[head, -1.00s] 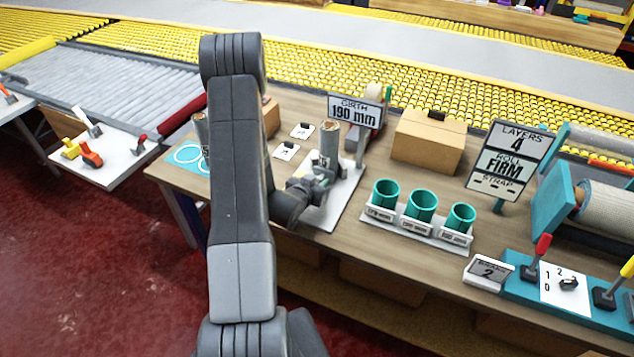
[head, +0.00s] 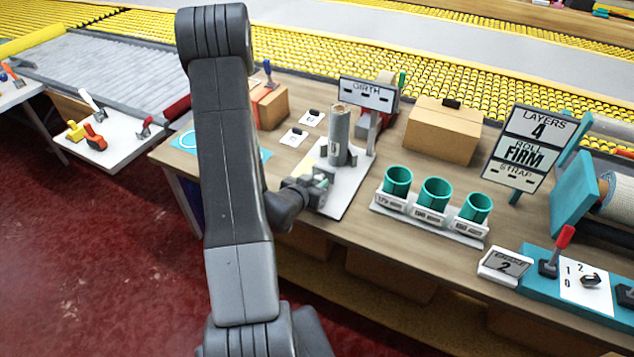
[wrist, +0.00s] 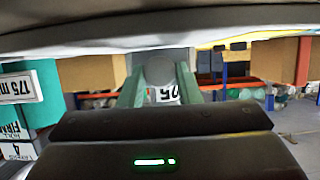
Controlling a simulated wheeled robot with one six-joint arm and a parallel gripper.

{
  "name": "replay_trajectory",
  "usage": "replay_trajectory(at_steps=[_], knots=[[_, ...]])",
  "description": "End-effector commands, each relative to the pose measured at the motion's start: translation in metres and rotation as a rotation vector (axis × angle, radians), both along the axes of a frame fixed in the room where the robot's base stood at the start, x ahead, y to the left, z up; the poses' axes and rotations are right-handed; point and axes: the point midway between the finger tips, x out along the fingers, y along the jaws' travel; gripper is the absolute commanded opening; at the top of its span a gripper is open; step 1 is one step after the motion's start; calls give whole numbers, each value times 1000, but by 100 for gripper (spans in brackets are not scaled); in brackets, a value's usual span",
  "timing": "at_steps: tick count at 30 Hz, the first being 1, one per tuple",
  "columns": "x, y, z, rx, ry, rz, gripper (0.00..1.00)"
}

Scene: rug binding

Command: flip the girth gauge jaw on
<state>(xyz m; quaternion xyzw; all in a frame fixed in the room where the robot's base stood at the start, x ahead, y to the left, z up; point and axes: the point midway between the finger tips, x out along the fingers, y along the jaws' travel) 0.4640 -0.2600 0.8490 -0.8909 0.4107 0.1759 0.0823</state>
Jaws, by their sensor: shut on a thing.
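The girth gauge is a white base plate (head: 352,187) on the bench, with a grey upright roll (head: 340,136) standing on it and a sign marked GIRTH (head: 368,93) behind. The sign shows only dashes. My gripper (head: 324,182) is low at the plate's front left, in front of the roll and apart from it. In the wrist view, my two green fingers (wrist: 160,88) are shut on a small grey piece that appears to be the gauge jaw (wrist: 160,70). Fingers and wrist hide most of it. A white label with dark digits shows behind it.
A rack with several teal cups (head: 435,194) stands right of the gauge. A cardboard box (head: 442,130) is behind it. A LAYERS and ROLL sign (head: 525,143) and a lever panel (head: 585,285) are farther right. Two white cards (head: 294,137) lie left of the plate.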

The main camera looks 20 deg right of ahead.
Motion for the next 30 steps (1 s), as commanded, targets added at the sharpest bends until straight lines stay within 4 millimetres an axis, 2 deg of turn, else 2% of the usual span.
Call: replay_trajectory(at_steps=[1, 3, 4, 12, 16, 30], knots=[[-2, 1, -1, 4, 8, 0, 34], [-2, 1, -1, 4, 8, 0, 48], [-2, 1, -1, 3, 7, 0, 51], [-2, 1, -1, 3, 5, 1, 51], [-6, 8, 2, 3, 6, 3, 51], [-62, 75, 39, 3, 4, 7, 51]])
